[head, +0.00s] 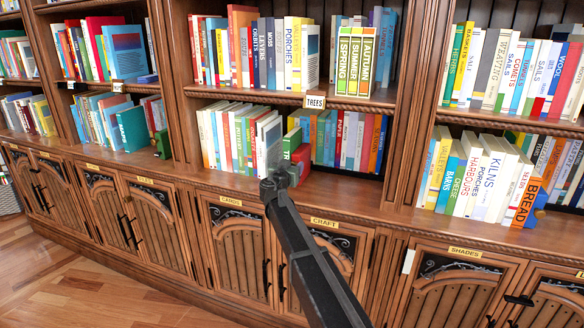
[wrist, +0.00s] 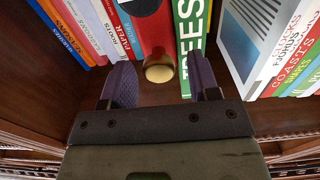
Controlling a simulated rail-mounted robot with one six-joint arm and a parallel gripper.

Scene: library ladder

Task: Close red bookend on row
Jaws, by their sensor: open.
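The red bookend (wrist: 152,32), with a round brass knob (wrist: 160,68) on its front, stands between my open fingers in the wrist view. In the head view the bookend (head: 302,160) shows only partly behind my gripper, on the lower middle shelf. A green book lettered TREES (wrist: 191,30) stands right beside it in the wrist view. My gripper (wrist: 160,84) is open, with one finger on each side of the knob; contact cannot be told. My gripper (head: 286,170) in the head view reaches up to the shelf front.
Beyond the green book is a white-edged book with a blue-grey cover (wrist: 248,40). On the bookend's other side stand several books, including PAPER (wrist: 123,30). A TREES label (head: 315,101) hangs on the shelf edge above. The shelf's front strip (wrist: 275,118) is bare.

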